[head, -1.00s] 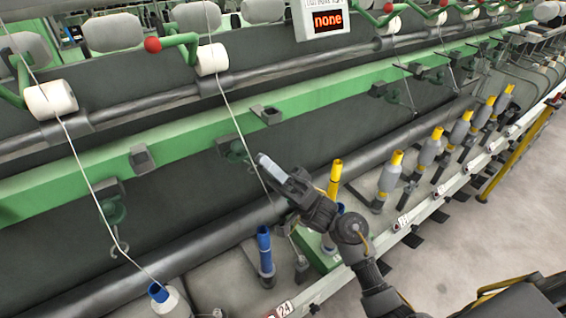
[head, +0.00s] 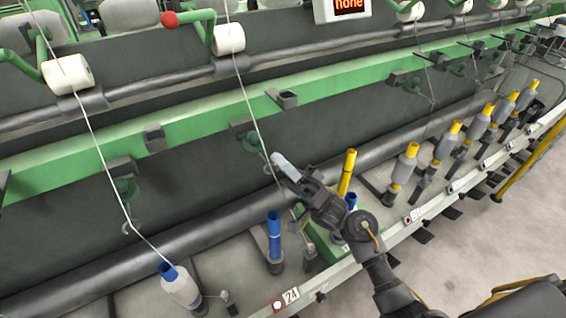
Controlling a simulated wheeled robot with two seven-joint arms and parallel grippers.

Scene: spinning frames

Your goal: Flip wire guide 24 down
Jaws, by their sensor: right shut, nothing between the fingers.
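A number plate reading 24 (head: 291,295) is on the front rail. Behind it stands a blue tube (head: 274,238) on a spindle. Above that tube, under the green beam, is a wire guide (head: 251,139) with a dark green round part. I take it as guide 24 from its place above the plate. My right gripper (head: 280,162) is shut and empty, its pale tip just below and right of this guide. The tip seems close to the guide, but I cannot tell whether they touch. A thread (head: 256,122) runs down past the guide to the gripper. My left gripper is not in view.
A full blue-topped bobbin (head: 180,288) stands at lower left, under another guide (head: 126,190) with a hanging hook. Several grey bobbins with yellow tops line the rail at right. The green beam (head: 200,126) crosses above.

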